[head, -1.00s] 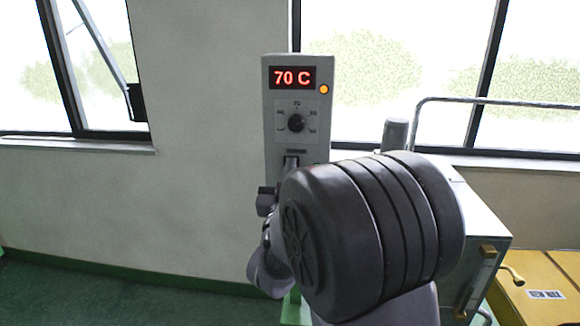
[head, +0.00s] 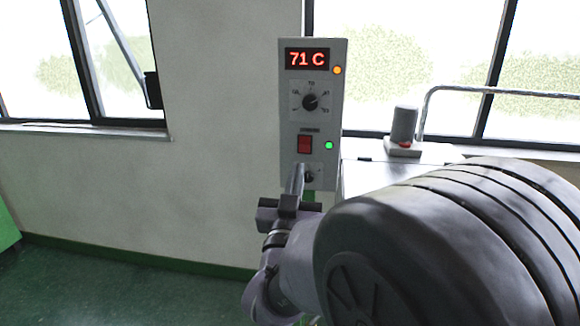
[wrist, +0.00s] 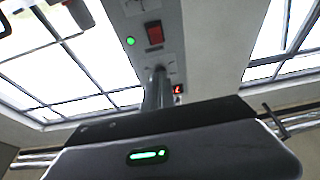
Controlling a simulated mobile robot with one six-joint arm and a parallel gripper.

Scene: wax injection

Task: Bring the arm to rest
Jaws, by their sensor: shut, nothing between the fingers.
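My gripper (head: 297,178) is at the end of my arm in the head view, its fingers shut and empty. They point up in front of the lower end of a grey control panel (head: 284,110), overlapping its lower knob (head: 309,177); I cannot tell whether they touch it. In the wrist view the shut fingers (wrist: 155,88) stand up before the same panel (wrist: 172,15). My dark, ribbed arm link fills the lower right of the head view and hides what is behind it.
The panel has a red 71 C display (head: 307,59), a dial (head: 309,101), a red switch (head: 304,144) and a lit green lamp (head: 328,145). A grey cylinder (head: 403,124) stands on a bench to the right. Green floor (head: 110,280) at left is clear.

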